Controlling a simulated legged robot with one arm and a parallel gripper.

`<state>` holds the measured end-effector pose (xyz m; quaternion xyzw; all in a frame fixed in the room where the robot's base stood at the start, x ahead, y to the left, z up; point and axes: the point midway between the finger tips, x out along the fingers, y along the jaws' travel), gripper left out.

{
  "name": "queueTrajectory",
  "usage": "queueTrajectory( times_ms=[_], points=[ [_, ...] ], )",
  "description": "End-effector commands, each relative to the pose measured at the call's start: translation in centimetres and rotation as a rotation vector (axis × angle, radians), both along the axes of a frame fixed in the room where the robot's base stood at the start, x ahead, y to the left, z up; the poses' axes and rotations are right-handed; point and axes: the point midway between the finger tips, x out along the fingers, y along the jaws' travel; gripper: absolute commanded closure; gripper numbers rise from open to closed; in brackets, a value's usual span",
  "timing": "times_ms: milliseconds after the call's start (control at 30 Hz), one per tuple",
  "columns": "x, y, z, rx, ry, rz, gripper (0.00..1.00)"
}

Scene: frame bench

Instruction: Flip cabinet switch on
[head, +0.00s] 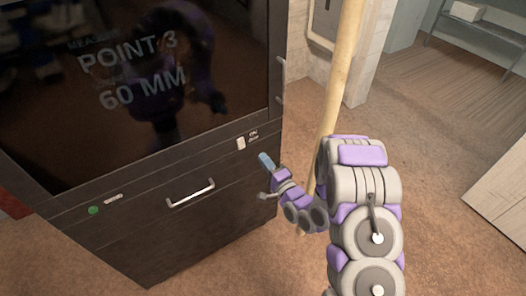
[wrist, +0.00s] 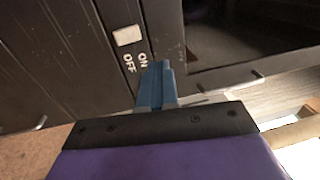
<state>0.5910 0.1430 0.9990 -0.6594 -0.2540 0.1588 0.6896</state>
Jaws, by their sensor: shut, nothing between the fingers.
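The cabinet (head: 150,240) is dark, with a large black screen reading "POINT 3 60 MM". Its white switch (head: 241,143) sits on the front strip at the upper right, beside small ON and OFF labels. In the wrist view the switch (wrist: 127,35) shows as a pale rocker next to the words ON and OFF; I cannot tell which way it is tipped. My gripper (head: 264,160) has blue fingers, shut and empty, just below and right of the switch. In the wrist view its fingertips (wrist: 158,66) lie near the ON label, apart from the switch in the picture.
A drawer handle (head: 191,193) and a green light (head: 93,210) are on the cabinet front. A pale upright pole (head: 340,75) stands behind my arm. A metal shelf (head: 480,40) is at the back right. Brown floor (head: 430,150) lies open to the right.

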Motion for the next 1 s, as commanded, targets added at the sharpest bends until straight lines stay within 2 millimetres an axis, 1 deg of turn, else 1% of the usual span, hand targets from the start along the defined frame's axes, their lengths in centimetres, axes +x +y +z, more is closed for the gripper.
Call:
queueTrajectory(
  times_ms=[33,133,200,400,500,800,933,1000],
  points=[
    [-0.6,-0.4,0.1,-0.001,0.004,0.0,1.0],
    [-1.5,-1.1,0.2,0.003,0.007,0.001,1.0],
    [-1.8,-1.8,0.4,0.006,0.005,0.001,1.0],
    [-2.0,-2.8,0.6,0.016,0.002,-0.001,1.0],
    [-2.0,-2.7,0.6,0.015,0.002,0.0,1.0],
    [-2.0,-1.4,0.4,0.001,0.003,0.002,1.0],
    [-1.7,-1.7,0.5,-0.046,0.005,0.001,1.0],
    [-1.2,-2.3,0.6,-0.12,0.009,-0.003,1.0]
  ],
)
